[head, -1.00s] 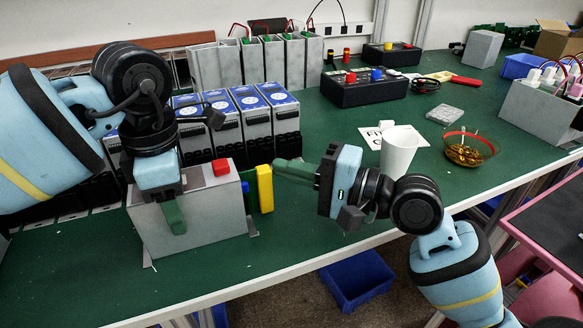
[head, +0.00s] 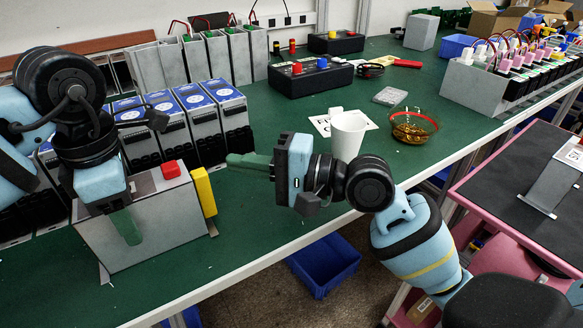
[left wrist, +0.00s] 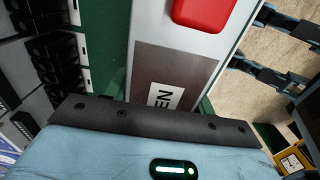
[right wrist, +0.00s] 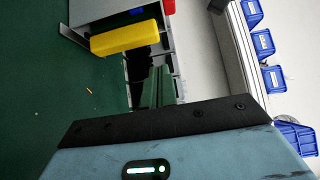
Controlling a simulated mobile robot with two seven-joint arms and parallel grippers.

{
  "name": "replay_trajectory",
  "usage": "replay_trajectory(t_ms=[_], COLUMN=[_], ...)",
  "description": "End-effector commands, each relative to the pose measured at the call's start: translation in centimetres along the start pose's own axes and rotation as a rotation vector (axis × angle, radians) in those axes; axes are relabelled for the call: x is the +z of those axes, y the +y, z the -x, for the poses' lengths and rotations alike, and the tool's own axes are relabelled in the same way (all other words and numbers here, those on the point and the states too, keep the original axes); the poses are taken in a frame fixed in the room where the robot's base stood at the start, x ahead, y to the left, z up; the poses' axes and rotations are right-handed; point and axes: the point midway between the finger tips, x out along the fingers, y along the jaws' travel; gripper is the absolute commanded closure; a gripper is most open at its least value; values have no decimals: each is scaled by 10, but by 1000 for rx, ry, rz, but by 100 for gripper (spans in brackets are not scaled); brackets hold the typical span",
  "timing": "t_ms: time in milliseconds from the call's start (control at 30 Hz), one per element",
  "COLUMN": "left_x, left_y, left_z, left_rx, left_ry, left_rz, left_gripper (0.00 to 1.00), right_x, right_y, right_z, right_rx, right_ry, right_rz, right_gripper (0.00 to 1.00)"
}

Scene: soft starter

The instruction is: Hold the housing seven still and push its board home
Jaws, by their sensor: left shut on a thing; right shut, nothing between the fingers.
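The grey housing (head: 150,228) stands at the table's front left with a red block (head: 172,169) on top; the red block also shows in the left wrist view (left wrist: 202,10). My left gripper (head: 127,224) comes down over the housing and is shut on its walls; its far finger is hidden.
Several grey units with blue tops (head: 195,115) stand behind the housing. A white cup (head: 348,136) and an amber bowl (head: 414,128) are beyond my right gripper. A blue bin (head: 325,264) is below the table's front edge.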

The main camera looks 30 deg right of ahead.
Motion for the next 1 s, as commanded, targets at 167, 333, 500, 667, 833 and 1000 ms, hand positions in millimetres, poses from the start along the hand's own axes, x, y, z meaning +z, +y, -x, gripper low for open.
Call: replay_trajectory(t_ms=[167, 333, 500, 667, 833, 1000], left_x=[-2, -2, -2, -3, -3, -3], left_y=[1, 1, 1, 1, 1, 1], left_z=[0, 0, 0, 0, 0, 0], left_rx=[0, 0, 0, 0, 0, 0], left_ry=[2, 3, 3, 3, 3, 3], left_rz=[3, 4, 4, 5, 5, 5], left_gripper=[80, 80, 80, 80, 80, 39], right_x=[-3, -3, -4, -4, -4, -4], right_y=[2, 2, 1, 0, 0, 0], right_z=[39, 69, 90, 100, 102, 102], right_rx=[5, 5, 4, 2, 1, 1], right_ry=[5, 6, 7, 6, 6, 6], right_rz=[1, 0, 0, 1, 1, 1], right_gripper=[100, 100, 100, 100, 100, 100])
